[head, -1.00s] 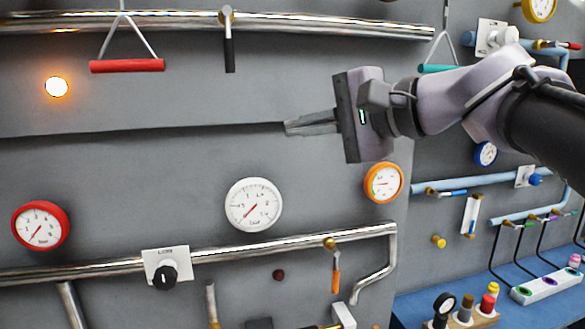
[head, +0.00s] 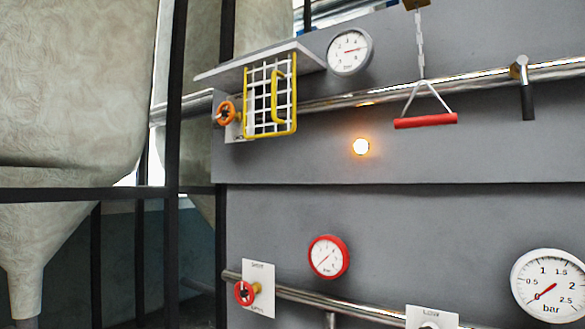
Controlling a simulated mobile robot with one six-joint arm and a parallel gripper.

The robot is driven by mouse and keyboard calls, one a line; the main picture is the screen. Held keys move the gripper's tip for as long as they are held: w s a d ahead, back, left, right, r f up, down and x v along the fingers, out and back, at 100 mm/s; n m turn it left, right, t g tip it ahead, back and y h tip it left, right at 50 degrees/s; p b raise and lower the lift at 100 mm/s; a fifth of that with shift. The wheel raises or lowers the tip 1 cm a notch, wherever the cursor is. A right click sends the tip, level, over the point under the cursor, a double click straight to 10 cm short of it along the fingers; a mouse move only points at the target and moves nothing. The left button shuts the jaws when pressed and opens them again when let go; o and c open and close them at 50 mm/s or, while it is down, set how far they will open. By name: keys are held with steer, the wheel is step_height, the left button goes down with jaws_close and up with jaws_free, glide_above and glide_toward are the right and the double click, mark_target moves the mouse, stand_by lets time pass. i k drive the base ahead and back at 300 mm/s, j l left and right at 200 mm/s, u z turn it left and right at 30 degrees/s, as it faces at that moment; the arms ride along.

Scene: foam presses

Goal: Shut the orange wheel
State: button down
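The orange wheel (head: 226,113) is a small handwheel at the left end of the upper grey panel, near the silver pipe. A white wire-grid guard (head: 270,97) with a yellow frame and yellow handle is just right of the wheel, under a grey shelf. The wheel's face shows clear of the grid. I cannot tell from here how far the wheel is turned. My gripper is out of this view.
A grey shelf (head: 262,62) juts out above the guard. A red wheel (head: 246,292) on a white labelled plate is lower down. A red handle (head: 425,121) hangs at the right. Black posts (head: 172,150) and a large pale tank (head: 70,90) are at the left.

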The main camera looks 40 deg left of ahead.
mark_target(225, 113)
steer(key=u, duration=2)
